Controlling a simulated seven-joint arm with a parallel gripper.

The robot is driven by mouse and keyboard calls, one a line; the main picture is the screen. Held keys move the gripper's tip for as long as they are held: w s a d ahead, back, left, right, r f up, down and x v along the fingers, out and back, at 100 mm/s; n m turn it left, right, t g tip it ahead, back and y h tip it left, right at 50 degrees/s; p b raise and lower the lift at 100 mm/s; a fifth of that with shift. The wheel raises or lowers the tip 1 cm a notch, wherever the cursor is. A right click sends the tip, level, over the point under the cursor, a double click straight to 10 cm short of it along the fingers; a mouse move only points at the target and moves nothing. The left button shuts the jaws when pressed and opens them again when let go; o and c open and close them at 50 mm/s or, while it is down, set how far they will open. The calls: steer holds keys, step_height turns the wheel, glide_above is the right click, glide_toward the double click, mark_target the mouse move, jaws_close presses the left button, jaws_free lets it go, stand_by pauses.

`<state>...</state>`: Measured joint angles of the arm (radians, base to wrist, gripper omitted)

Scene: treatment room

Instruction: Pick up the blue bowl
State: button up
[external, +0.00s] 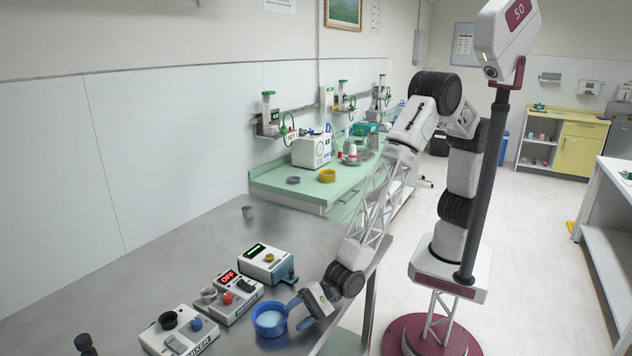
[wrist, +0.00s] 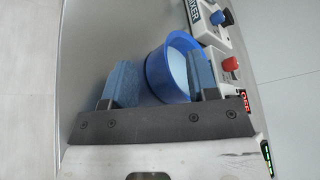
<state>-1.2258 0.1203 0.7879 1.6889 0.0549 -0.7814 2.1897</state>
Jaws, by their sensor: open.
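The blue bowl (external: 270,319) stands upright near the front edge of the metal table, just left of my gripper (external: 296,315). It has a pale inside. In the wrist view the blue bowl (wrist: 155,76) lies ahead of my gripper (wrist: 159,64), nearer the right finger, which hides part of its side. The two blue fingers are spread apart with nothing held. I cannot tell whether the right finger touches the bowl.
Control boxes stand behind and left of the bowl: a mixer box (external: 180,337), a box with a red OFF display (external: 228,297) and another box (external: 267,263). The metal table (external: 180,262) is otherwise largely clear.

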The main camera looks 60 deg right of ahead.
steer(key=shift+x, duration=2)
steer(key=shift+w, duration=0.1)
jaws_close()
